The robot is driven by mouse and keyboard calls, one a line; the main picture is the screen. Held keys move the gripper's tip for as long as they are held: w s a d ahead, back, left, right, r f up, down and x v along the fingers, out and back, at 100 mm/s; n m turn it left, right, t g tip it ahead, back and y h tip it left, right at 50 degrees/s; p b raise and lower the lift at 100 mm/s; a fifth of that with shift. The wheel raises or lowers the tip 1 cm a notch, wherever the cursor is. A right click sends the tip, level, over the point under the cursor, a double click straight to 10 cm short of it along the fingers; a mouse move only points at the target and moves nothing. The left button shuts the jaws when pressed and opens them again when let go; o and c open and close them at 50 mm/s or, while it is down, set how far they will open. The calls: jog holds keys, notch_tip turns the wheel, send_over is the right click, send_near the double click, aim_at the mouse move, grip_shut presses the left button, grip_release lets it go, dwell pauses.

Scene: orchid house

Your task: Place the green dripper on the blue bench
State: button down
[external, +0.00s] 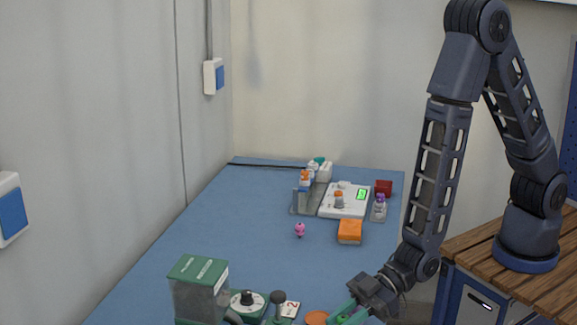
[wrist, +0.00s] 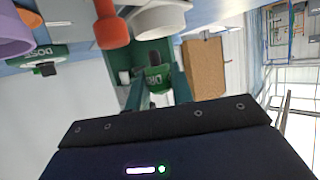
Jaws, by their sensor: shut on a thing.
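My gripper (external: 347,311) is low at the front edge of the external view, over the near end of the blue bench (external: 260,240). In the wrist view, my gripper (wrist: 158,95) has its green fingers closed on the sides of a small green dripper (wrist: 155,76). In the external view I cannot make the dripper out apart from the green fingers. I cannot tell whether it touches the bench.
The bench's left middle is clear.

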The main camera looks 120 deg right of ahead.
jog(key=shift+d, duration=0.1)
jog(key=s+d+r+m+g+h, duration=0.1)
jog(key=s+d+r+m+h, duration=0.15)
jog(key=d, duration=1.05)
jog(key=s+d+r+m+g+h, duration=0.1)
jog(key=d+r+m+h, duration=0.2)
jog(key=d, duration=1)
jog(key=s+d+r+m+h, duration=0.15)
jog(key=d+r, duration=0.25)
jog(key=d, duration=1)
jog(key=s+d+r+m+g+h, duration=0.2)
jog(key=s+d+r, duration=0.1)
jog(key=s+d, duration=0.45)
jog(key=s+d+r+m+g+h, duration=0.1)
jog(key=s+d+r+h, duration=0.15)
jog(key=s+d, duration=0.5)
jog(key=s+d+r+m+g, duration=0.2)
jog(key=s+d+r, duration=0.2)
jog(key=s+d, duration=0.3)
jog(key=s+d+r+m+g+h, duration=0.1)
jog(key=s+d+r+m+g, duration=0.1)
jog(key=s+d, duration=0.6)
jog(key=s+r, duration=0.1)
jog(key=s, duration=0.3)
jog(key=shift+s+d+r, duration=0.2)
jog(key=shift+d+r, duration=0.05)
jog(key=shift+r, duration=0.15)
jog(key=shift+h, duration=0.25)
